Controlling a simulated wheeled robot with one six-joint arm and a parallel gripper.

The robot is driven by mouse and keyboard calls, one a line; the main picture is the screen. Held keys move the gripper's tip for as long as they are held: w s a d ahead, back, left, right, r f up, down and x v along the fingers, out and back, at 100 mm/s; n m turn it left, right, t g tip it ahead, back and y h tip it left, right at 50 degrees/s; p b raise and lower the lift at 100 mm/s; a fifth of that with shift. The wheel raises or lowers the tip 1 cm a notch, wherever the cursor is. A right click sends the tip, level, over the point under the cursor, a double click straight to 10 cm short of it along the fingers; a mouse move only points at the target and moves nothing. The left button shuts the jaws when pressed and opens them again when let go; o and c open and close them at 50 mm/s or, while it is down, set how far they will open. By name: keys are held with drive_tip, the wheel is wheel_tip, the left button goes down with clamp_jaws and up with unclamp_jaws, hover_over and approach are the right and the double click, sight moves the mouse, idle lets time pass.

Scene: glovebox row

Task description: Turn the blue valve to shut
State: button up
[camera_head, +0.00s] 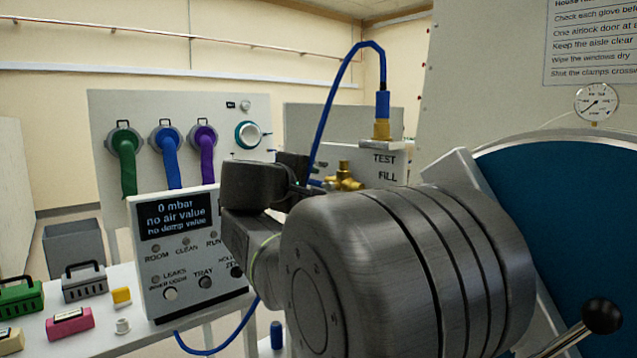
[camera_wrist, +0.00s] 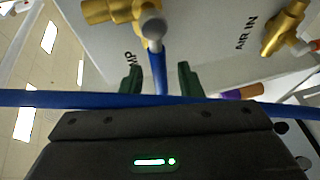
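The blue valve handle (camera_wrist: 158,72) shows in the wrist view as a narrow blue lever below a grey round pivot on a brass body (camera_wrist: 112,11). My gripper (camera_wrist: 160,80) has its two dark green fingers on either side of the lever, with visible gaps. It is open. In the head view, my gripper (camera_head: 300,168) is at the left of the brass valve fitting (camera_head: 345,178) on the white box (camera_head: 385,172) marked TEST and FILL. A small blue part (camera_head: 317,183) shows there; my wrist hides most of the valve.
A blue hose (camera_head: 327,110) loops above the box, and a blue hose (camera_wrist: 40,98) crosses close in front of my gripper in the wrist view. Another brass fitting (camera_wrist: 285,27) is near AIR IN. A readout panel (camera_head: 185,250) stands at left, showing 0 mbar.

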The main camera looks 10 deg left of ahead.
drive_tip(key=shift+w+d+f, duration=0.1)
drive_tip(key=shift+w+d, duration=0.1)
drive_tip(key=shift+w, duration=0.45)
clamp_jaws()
